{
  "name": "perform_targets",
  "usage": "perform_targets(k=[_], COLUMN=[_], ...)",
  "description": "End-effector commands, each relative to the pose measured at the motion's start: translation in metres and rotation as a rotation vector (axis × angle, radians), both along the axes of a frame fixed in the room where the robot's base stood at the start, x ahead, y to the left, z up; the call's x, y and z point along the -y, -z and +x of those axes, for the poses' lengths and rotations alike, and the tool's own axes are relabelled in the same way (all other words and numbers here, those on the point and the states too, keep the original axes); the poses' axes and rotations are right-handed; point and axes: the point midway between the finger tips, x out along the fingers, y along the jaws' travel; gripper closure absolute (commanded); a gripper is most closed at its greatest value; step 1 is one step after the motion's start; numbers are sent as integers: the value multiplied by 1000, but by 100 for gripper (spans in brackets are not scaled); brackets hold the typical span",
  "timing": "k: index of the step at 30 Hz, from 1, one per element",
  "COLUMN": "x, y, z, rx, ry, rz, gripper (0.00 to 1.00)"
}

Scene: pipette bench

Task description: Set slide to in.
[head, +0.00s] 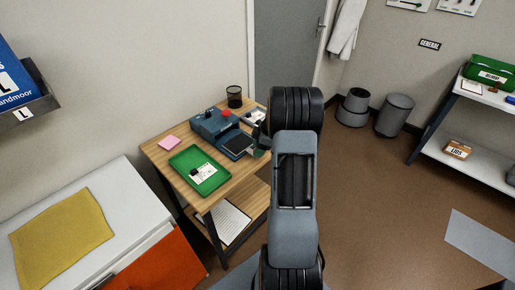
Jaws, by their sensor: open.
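The blue-grey bench device (211,125) stands on the small wooden table, with a red button on top. Its slide (238,145), a dark flat plate on a blue carrier, sticks out from the device's front right side. My arm stands upright in the middle of the view. My gripper (259,145) shows only in small part at the arm's left edge, close to the right end of the slide. It is open. Most of it is hidden behind my arm, and I cannot tell whether it touches the slide.
The wooden table (155,152) also holds a green tray (183,173) with a label, pink notes (169,142), a black mesh cup (234,97) and a pale box (252,115). A white cabinet (120,205) stands at left. The brown floor (370,190) at right is mostly clear.

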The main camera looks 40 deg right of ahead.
Motion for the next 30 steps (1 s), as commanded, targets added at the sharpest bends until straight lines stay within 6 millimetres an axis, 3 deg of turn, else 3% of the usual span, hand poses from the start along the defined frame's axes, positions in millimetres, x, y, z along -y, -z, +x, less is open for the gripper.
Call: perform_targets(k=[12, 27, 30], x=[-2, -2, -2], y=[6, 5, 5], z=[1, 1, 1], rx=[0, -1, -1], ry=[-1, 0, 0], rz=[0, 1, 1], gripper=[48, 94, 100])
